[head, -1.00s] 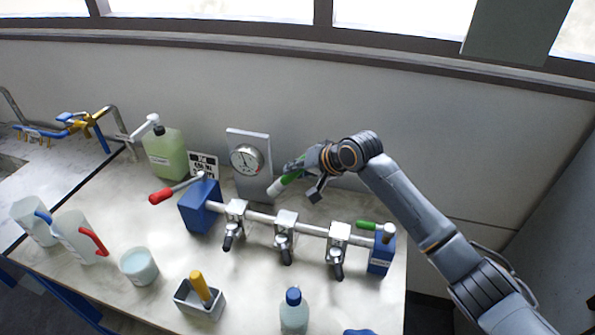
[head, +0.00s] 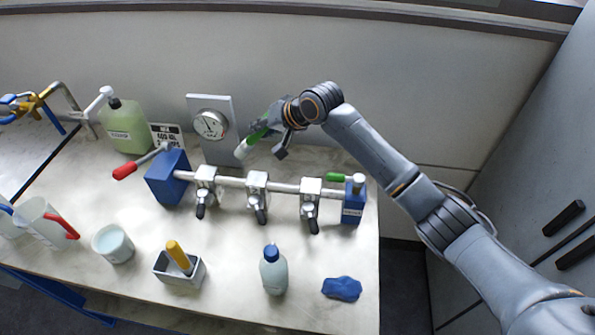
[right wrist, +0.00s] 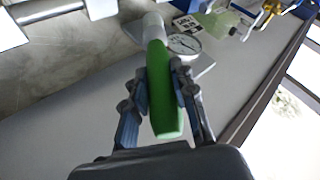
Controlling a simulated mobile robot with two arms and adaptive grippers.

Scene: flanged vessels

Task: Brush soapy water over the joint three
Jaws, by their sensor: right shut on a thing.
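My right gripper (head: 272,130) is shut on the green handle of a brush (head: 257,135), above the back of the bench beside the gauge. The brush's white end points down and left, apart from the pipe (head: 232,182). The right wrist view shows the green handle (right wrist: 166,95) between the fingers of my right gripper (right wrist: 160,78). Three clamped joints sit along the pipe: left (head: 205,180), middle (head: 257,183) and right (head: 310,188). I cannot read which is numbered three. My left gripper is out of view.
Blue end blocks (head: 166,182) hold the pipe. A gauge (head: 209,124) and green jug (head: 125,130) stand behind. In front are a white cup (head: 113,244), a grey box (head: 180,272) with a yellow handle, a bottle (head: 273,272) and a blue cloth (head: 342,288).

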